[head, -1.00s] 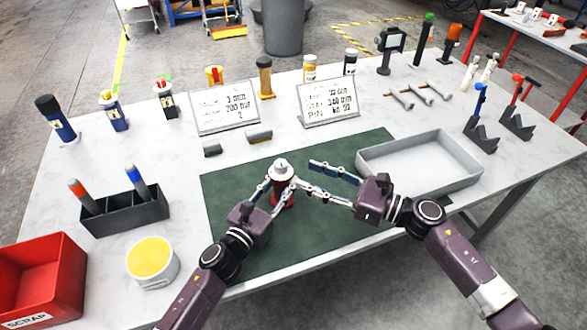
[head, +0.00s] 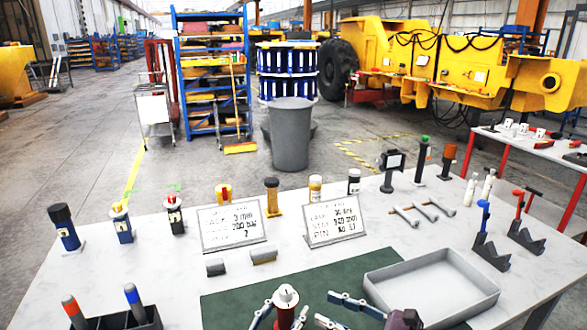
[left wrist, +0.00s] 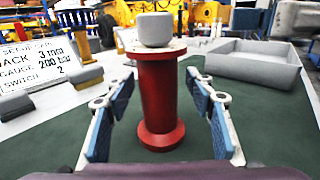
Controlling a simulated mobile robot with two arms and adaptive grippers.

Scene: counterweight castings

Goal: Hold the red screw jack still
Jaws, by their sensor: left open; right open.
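The red screw jack (head: 286,312) with a pale grey cap stands upright on the green mat (head: 235,305), its lower part cut off by the bottom edge of the head view. In the left wrist view the whole red jack body (left wrist: 161,105) shows, between the two fingers of my left gripper (left wrist: 162,90). The fingers are open, with a visible gap on each side of the jack. My right gripper (head: 335,309) is open and empty, just right of the jack in the head view.
A black holder (head: 107,323) with two handles is at lower left. V-shaped stands (head: 491,252) are at right.

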